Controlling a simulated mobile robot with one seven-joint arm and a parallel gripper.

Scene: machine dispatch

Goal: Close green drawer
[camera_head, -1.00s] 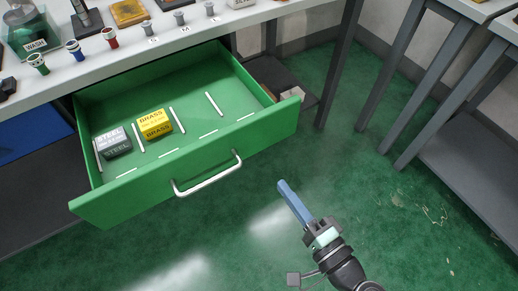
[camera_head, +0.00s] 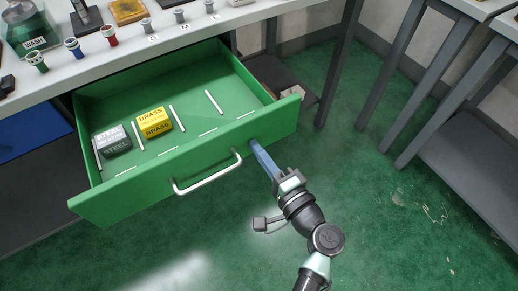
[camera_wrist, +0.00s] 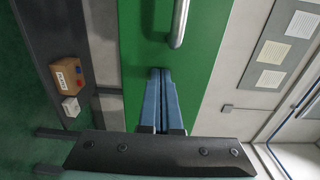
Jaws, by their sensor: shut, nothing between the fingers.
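The green drawer (camera_head: 200,176) stands pulled out from under the worktop, its front facing me. Its silver handle (camera_head: 208,178) is in the middle of the front. A yellow BRASS box (camera_head: 154,122) and a grey STEEL box (camera_head: 113,141) lie in its left part. My gripper (camera_head: 251,143) is shut and empty, its blue fingers together at the drawer front, right of the handle. In the wrist view the fingertips (camera_wrist: 160,72) lie against or just short of the green front (camera_wrist: 142,40), near the handle (camera_wrist: 179,25); I cannot tell if they touch.
The white worktop (camera_head: 108,62) above holds several small cups and a WASH container (camera_head: 30,35). A table leg (camera_head: 340,70) stands right of the drawer. A grey shelf table (camera_head: 460,150) is further right. The green floor in front is clear.

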